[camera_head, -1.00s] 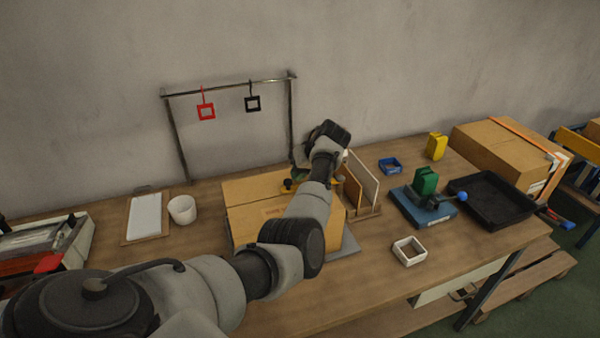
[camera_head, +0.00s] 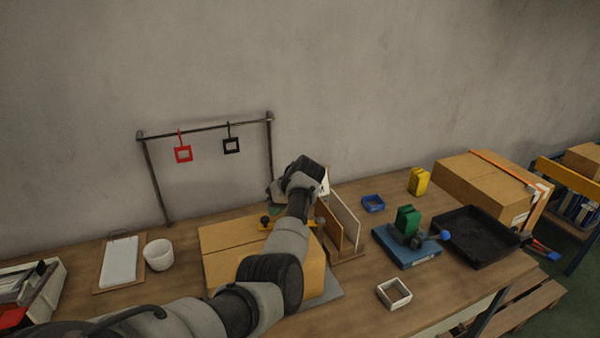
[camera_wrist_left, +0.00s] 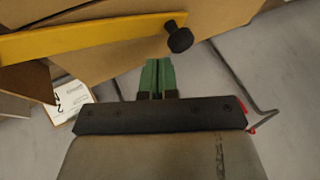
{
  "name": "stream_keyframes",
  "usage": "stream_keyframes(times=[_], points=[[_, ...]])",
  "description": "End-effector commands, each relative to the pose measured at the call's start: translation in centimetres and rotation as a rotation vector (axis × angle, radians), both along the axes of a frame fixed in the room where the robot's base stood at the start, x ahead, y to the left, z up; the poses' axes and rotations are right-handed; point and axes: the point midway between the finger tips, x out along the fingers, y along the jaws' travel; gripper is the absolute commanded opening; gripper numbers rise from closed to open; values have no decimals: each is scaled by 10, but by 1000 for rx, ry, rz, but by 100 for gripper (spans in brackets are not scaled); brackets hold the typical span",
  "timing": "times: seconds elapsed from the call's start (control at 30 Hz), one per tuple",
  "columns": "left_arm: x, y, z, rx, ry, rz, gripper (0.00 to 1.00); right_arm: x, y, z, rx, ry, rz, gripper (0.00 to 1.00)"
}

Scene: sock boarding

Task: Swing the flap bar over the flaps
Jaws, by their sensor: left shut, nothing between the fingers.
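The flap bar is a yellow strip with a black knob. It shows in the head view (camera_head: 274,225) at the far side of the cardboard box (camera_head: 228,250), partly hidden by my arm. In the left wrist view, the bar (camera_wrist_left: 90,38) runs in from the left and its knob (camera_wrist_left: 180,36) is at the upper middle, in front of the cardboard (camera_wrist_left: 205,14). My left gripper (camera_wrist_left: 158,62) has its green fingers together and empty, just below the knob in that picture. In the head view my arm covers much of the box top and its flaps. My right gripper is out of view.
Upright boards (camera_head: 345,222) stand just right of the box. A blue fixture (camera_head: 405,246) with a green block, a black tray (camera_head: 475,236) and a white square frame (camera_head: 394,293) lie further right. A white cup (camera_head: 158,254) is to the left. A metal rack (camera_head: 205,129) stands behind.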

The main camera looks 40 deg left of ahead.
Motion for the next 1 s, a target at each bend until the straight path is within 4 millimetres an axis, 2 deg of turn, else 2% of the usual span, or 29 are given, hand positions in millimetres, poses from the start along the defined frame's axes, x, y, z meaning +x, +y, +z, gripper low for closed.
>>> stream_keyframes(times=[0.03,0.1,0.27,0.6,0.8,1.0], points=[[0,2,3,0,-1,-2,0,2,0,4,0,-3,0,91],[9,-1,8,-2,-7,-5,0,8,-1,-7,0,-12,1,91],[22,-4,28,-3,-9,-8,0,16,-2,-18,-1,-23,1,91],[50,-11,70,-4,-8,-10,0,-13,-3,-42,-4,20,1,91],[57,-12,81,-4,-8,-10,0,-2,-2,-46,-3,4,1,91],[58,-13,84,-3,-7,-10,0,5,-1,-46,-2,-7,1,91]])
